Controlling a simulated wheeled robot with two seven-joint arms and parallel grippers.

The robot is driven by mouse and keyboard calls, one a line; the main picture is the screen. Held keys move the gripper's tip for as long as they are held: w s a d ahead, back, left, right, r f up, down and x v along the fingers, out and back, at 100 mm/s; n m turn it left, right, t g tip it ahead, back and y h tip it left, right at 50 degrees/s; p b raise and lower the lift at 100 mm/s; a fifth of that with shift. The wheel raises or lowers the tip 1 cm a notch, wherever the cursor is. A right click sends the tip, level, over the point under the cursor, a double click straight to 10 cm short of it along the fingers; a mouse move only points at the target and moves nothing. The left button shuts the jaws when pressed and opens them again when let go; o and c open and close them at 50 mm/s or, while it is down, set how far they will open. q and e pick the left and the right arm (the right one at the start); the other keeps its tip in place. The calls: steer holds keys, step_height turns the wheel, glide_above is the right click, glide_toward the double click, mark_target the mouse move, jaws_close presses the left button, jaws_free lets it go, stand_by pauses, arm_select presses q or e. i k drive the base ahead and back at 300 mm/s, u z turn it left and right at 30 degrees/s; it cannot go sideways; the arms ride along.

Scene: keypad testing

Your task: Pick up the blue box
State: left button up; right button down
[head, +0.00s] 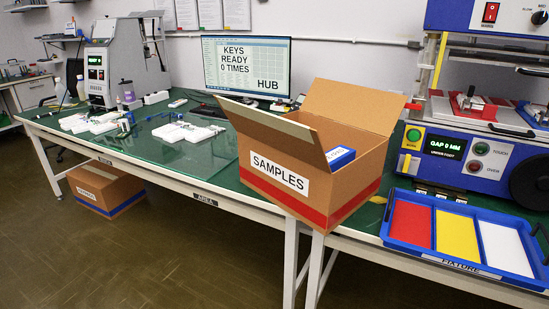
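The blue box (341,156) sits inside an open cardboard carton (340,203) labelled SAMPLES on the green bench top. Only its blue top and part of its white, lettered front side show above the carton's near wall; the rest is hidden. The carton's flaps stand open, with a large one spread to the left. Neither of my grippers is in the head view.
A blue FIXTURE tray (388,234) with red, yellow and white sections lies right of the carton. A blue press machine (464,150) stands behind it. A monitor (246,66) is behind the carton. Another carton (106,188) is on the floor under the bench. The green bench top (165,152) is partly clear left of the carton.

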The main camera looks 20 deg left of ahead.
mark_target(339, 156)
steer(key=u, duration=0.25)
steer(key=i, duration=0.25)
steer(key=u, duration=1.75)
steer(key=i, duration=1.05)
steer(key=z, duration=3.3)
